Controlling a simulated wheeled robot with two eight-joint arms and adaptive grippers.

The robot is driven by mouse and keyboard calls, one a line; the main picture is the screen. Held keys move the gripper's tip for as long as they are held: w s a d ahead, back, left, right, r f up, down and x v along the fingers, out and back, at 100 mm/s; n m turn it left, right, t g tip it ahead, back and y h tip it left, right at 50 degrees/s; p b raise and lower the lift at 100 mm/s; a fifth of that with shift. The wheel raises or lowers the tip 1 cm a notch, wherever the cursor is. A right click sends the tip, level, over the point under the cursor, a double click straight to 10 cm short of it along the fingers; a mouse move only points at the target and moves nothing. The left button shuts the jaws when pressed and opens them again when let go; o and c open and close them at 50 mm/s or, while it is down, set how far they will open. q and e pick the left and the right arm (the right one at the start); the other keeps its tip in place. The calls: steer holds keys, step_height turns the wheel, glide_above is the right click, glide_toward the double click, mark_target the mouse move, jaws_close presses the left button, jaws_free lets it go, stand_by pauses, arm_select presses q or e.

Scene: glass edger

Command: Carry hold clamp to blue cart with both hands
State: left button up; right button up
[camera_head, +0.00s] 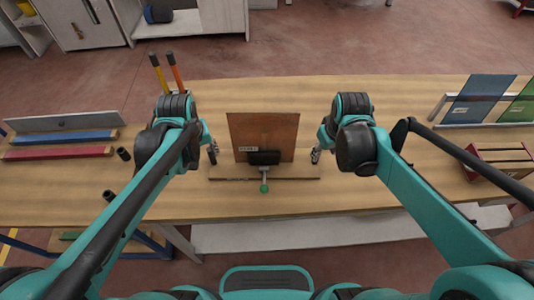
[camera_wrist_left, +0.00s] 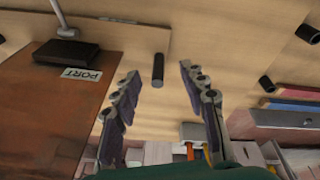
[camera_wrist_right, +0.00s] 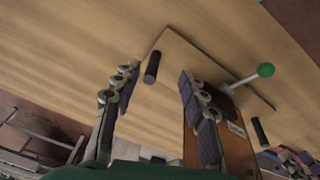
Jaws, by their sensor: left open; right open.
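The hold clamp stands on the table: a wooden base board (camera_head: 290,179) with an upright brown panel (camera_head: 262,128), a black clamp (camera_head: 264,157) and a green knob (camera_head: 264,188). Black upright pegs stand at its two ends. My left gripper (camera_head: 213,153) is open at the left end; in the left wrist view one peg (camera_wrist_left: 158,70) shows between its spread fingertips. My right gripper (camera_head: 316,156) is open at the right end; in the right wrist view the other peg (camera_wrist_right: 152,67) shows between its fingertips. Contact cannot be told.
Blue and red bars (camera_head: 62,138) lie at the table's left. A red crate (camera_head: 497,160) and blue and green panels (camera_head: 482,98) are at right. A blue frame (camera_head: 152,241) shows at lower left. The table's front middle is clear.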

mark_target(213, 158)
arm_select(q)
steer(key=w+f+g+p, duration=0.1)
steer(key=w+n+p, duration=0.1)
steer(key=w, duration=0.1)
steer(key=w+f+n+g+p, duration=0.1)
steer(key=w, duration=0.1)
steer(key=shift+w+f+g, duration=0.2)
steer(key=shift+f+g, duration=0.1)
steer(key=shift+f, duration=0.05)
arm_select(e)
steer(key=w+f+g, duration=0.1)
steer(key=w+n, duration=0.1)
steer(key=w, duration=0.1)
steer(key=w+f+n+g, duration=0.1)
steer(key=w, duration=0.1)
steer(key=shift+w+a+f+g, duration=0.15)
steer(key=shift+w+f+g, duration=0.05)
steer(key=shift+f+g, duration=0.15)
arm_select(q)
steer(key=shift+f+n, duration=0.25)
steer(key=shift+n, duration=0.05)
arm_select(e)
steer(key=shift+f, duration=0.2)
arm_select(q)
steer(key=shift+w+f, duration=0.1)
steer(key=shift+f, duration=0.05)
arm_select(e)
steer(key=shift+f, duration=0.15)
